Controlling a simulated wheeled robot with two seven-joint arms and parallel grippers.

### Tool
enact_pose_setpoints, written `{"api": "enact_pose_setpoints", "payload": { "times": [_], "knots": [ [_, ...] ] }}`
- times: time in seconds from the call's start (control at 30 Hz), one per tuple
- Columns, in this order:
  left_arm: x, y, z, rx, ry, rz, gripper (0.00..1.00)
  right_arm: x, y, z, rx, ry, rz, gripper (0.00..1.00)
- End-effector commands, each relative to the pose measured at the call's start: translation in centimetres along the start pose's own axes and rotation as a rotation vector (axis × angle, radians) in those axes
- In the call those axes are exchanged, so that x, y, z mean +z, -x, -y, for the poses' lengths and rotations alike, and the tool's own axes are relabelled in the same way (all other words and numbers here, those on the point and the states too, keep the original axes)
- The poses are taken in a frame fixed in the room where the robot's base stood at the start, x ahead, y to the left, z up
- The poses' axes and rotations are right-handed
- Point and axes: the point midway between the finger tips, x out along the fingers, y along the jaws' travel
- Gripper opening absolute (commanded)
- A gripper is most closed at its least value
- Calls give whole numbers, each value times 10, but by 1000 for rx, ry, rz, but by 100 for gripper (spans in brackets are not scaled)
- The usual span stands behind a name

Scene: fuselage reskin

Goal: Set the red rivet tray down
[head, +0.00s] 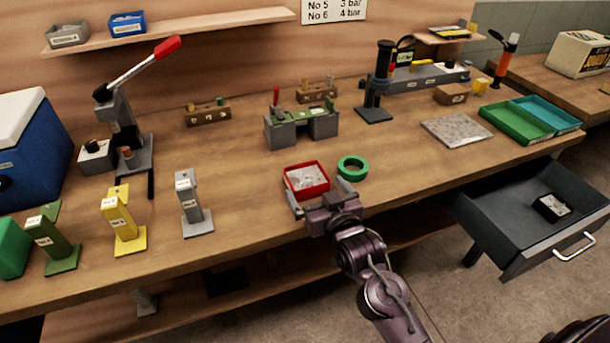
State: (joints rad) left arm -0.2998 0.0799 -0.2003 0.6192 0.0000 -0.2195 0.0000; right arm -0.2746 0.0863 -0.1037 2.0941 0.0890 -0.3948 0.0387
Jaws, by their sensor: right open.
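The red rivet tray (326,187) is a small square tray with pale grey contents, and it rests on the wooden bench near the front edge, at the middle of the head view. My right gripper (318,199) is open at the tray's near side, with one finger at its left and the other at its right front. I cannot tell whether the fingers touch the tray. My left gripper is not in view.
A green ring (352,167) lies just right of the tray. A grey stand (193,211) is to the left, and a grey fixture (301,128) stands behind. A drawer (520,228) hangs open at the right. Bare bench (246,190) lies left of the tray.

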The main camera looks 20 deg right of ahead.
Motion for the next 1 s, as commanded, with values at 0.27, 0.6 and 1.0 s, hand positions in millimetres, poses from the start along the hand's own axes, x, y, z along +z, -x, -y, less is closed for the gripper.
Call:
{"api": "enact_pose_setpoints", "payload": {
  "times": [0.27, 0.6, 1.0],
  "knots": [
    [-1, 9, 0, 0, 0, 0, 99, -2, -35, 2, -1, 3, -1, 100],
    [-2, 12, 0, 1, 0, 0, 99, 1, -63, 3, -2, 5, 1, 100],
    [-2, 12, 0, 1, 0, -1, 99, 1, -62, 3, -2, 6, 0, 65]
  ]
}}
